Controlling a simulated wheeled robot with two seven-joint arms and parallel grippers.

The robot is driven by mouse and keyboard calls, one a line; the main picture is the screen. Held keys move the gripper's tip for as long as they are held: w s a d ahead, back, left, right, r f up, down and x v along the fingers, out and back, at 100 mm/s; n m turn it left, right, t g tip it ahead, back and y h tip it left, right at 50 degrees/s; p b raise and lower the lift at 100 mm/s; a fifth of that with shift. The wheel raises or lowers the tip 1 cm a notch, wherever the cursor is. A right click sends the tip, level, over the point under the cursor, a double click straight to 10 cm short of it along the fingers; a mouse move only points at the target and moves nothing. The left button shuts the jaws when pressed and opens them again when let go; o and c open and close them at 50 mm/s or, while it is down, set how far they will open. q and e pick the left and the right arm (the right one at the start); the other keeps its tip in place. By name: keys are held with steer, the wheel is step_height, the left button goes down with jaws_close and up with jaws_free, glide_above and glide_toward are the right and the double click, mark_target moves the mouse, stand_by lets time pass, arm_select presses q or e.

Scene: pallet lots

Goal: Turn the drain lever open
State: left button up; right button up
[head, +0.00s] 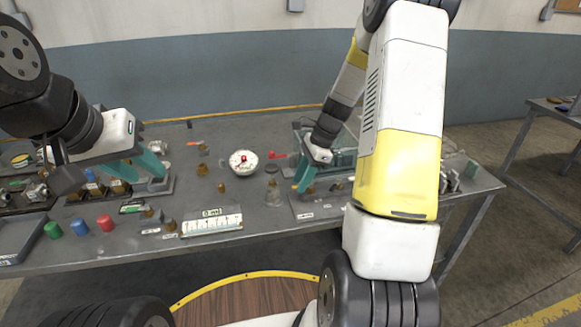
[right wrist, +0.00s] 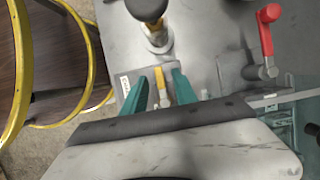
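My right gripper (head: 300,187) is low over the right part of the bench. In the right wrist view its teal fingers (right wrist: 160,88) are open, one on each side of a small yellow handle (right wrist: 160,78), with a gap visible on both sides. A red-handled lever (right wrist: 268,32) stands apart to the right there; it also shows in the head view (head: 278,155). I cannot read which one is marked drain. My left gripper (head: 158,170) is over the left part of the bench, its teal fingers apart, with nothing seen between them.
A black-topped brass fitting (right wrist: 158,38) stands just beyond the yellow handle. A round gauge (head: 243,162) and a white scale plate (head: 211,223) are mid-bench. Red (head: 105,223), blue (head: 80,227) and green (head: 53,230) caps stand front left beside a grey tray (head: 20,240).

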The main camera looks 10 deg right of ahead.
jaws_close()
steer(key=shift+s+n, duration=0.1)
steer(key=shift+n, duration=0.2)
steer(key=n, duration=0.1)
steer(key=n+g, duration=0.1)
steer(key=n, duration=0.1)
steer(key=shift+s+d+n+g, duration=0.1)
steer(key=shift+s+n+g, duration=0.2)
steer(key=shift+s, duration=0.1)
steer(key=n, duration=0.2)
steer(key=n+g+h, duration=0.1)
steer(key=shift+s+d+n, duration=0.25)
steer(key=shift+s+n, duration=0.05)
steer(key=shift+s, duration=0.1)
steer(key=n, duration=0.1)
steer(key=n+h, duration=0.1)
steer(key=n, duration=0.1)
steer(key=n+g, duration=0.1)
steer(key=shift+s+d+n+h, duration=0.3)
steer(key=shift+s+d, duration=0.05)
steer(key=shift+d, duration=0.05)
steer(key=n+h, duration=0.1)
steer(key=n, duration=0.1)
steer(key=d+n+h, duration=0.1)
steer(key=n, duration=0.2)
steer(key=shift+s+d+g, duration=0.15)
steer(key=shift+d+g, duration=0.05)
steer(key=shift+g, duration=0.2)
steer(key=shift+n, duration=0.4)
